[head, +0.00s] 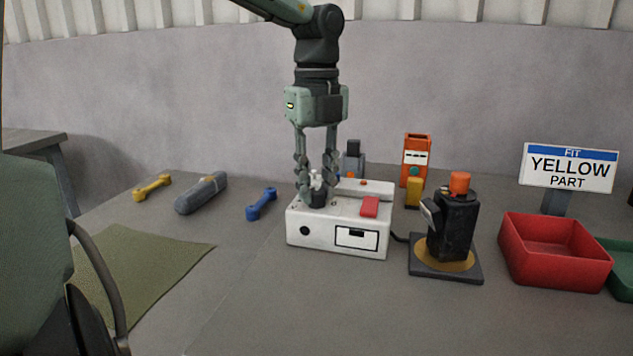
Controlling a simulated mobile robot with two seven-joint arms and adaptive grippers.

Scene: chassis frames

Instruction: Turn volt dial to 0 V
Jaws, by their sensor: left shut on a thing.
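A white box unit (340,225) stands on the grey table, with a small display panel and a black round socket on its front and a red block on its top right. The dial (318,197), a dark knob with a pale upper part, is on the box's top left. My left gripper (317,185) points straight down over it, with its fingers shut around the knob. The fingers partly hide the dial, and I cannot read its setting. My right gripper is not in view.
Right of the box are a black device with an orange cap (455,225), an orange tester (415,160), a yellow block (414,193) and a red bin (553,254). A sign (569,168) reads "FIT YELLOW PART".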

